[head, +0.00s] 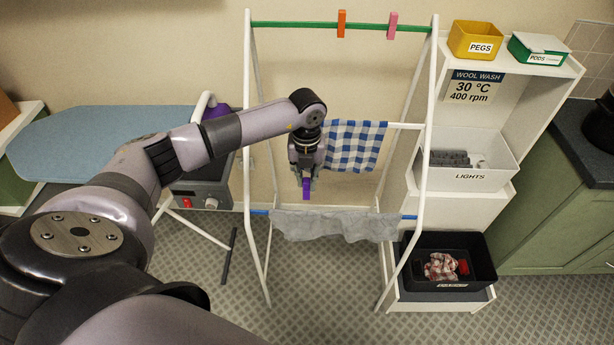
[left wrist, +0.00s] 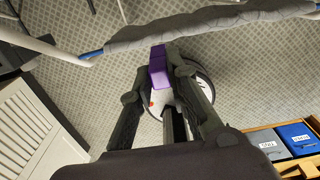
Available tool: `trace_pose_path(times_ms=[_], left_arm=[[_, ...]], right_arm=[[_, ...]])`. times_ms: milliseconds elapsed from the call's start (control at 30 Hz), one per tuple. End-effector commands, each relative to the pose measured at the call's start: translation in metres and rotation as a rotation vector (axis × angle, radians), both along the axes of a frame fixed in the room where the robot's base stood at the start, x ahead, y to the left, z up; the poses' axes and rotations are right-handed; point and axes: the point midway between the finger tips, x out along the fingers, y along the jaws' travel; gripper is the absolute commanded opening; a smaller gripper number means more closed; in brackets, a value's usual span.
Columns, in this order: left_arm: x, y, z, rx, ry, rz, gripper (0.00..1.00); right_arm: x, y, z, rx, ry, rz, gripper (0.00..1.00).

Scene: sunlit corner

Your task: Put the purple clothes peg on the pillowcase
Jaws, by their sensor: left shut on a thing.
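The purple clothes peg (head: 306,190) is held between the fingertips of my left gripper (head: 306,180), which points down in front of the drying rack. In the left wrist view the peg (left wrist: 158,68) sits between the two dark fingers of the gripper (left wrist: 168,60). A grey cloth (head: 335,225), which looks like the pillowcase, hangs over the lower blue rail, below and to the right of the peg. It also shows in the left wrist view (left wrist: 205,22). The peg is apart from it in the picture. My right gripper is not in view.
A blue checked cloth (head: 356,146) hangs from the middle rail, right of my gripper. Orange (head: 341,23) and pink (head: 391,25) pegs sit on the green top rail (head: 300,24). An ironing board (head: 90,140) stands left; shelves with boxes and a dark crate (head: 420,272) stand right.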

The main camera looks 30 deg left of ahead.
Motion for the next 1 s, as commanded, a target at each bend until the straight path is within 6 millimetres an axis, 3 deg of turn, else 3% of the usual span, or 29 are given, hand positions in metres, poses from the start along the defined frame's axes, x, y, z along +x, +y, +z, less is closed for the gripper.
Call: trace_pose_path(times_ms=[600,1000], left_arm=[[0.000,-0.001,-0.058,-0.001,0.002,-0.003,0.02],[0.000,-0.001,-0.064,-0.001,0.001,-0.003,0.02]], right_arm=[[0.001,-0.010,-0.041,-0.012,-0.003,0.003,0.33],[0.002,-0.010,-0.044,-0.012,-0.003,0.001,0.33]])
